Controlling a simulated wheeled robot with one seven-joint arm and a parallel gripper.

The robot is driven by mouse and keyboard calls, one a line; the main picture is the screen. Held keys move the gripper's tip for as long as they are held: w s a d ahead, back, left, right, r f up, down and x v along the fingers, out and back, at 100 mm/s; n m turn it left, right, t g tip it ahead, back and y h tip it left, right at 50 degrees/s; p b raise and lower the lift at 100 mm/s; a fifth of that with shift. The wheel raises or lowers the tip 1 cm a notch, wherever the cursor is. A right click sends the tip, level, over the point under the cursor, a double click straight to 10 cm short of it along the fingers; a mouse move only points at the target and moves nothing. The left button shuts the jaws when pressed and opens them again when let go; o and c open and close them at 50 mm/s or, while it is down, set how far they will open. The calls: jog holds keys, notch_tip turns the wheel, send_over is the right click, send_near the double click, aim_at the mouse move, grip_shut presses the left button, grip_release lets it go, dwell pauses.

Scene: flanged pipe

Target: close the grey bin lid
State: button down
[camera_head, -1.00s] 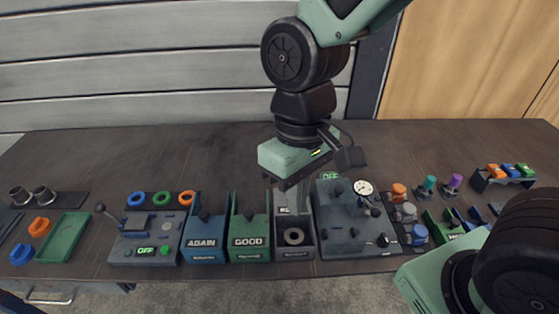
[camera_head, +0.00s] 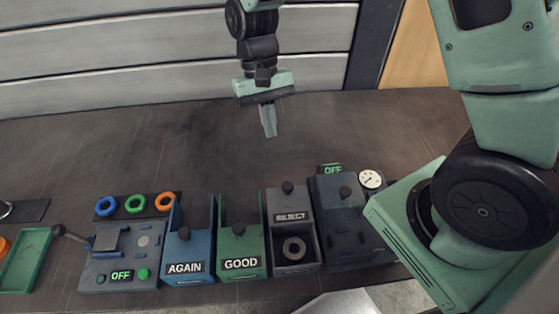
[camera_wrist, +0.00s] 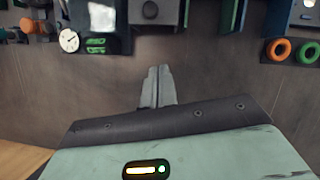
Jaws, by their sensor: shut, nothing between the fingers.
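The grey bin (camera_head: 310,246) stands in the row at the table's front edge. Its lid (camera_head: 291,205), marked REJECT with a dark knob, is toward the back, and the front of the bin is uncovered. A dark ring (camera_head: 293,248) lies inside. In the wrist view the lid (camera_wrist: 150,14) is partly cut off at the top edge. My gripper (camera_head: 270,134) is beyond the bin, over the bare table, with its fingers together, pointing down and empty. Its fingertips (camera_wrist: 159,70) show in the wrist view, apart from the lid.
The green GOOD bin (camera_head: 240,263) and blue AGAIN bin (camera_head: 186,268) stand left of the grey bin. A dark device with a gauge (camera_head: 371,180) stands close on its right. Coloured rings (camera_head: 135,204) lie further left. The table (camera_head: 130,150) behind is clear.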

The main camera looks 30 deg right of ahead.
aim_at(289, 202)
jog(key=s+a+f+p, duration=0.1)
jog(key=s+f+p, duration=0.1)
jog(key=s+f, duration=0.4)
jog(key=shift+s+f+p, duration=0.3)
jog(key=shift+s+f, duration=0.05)
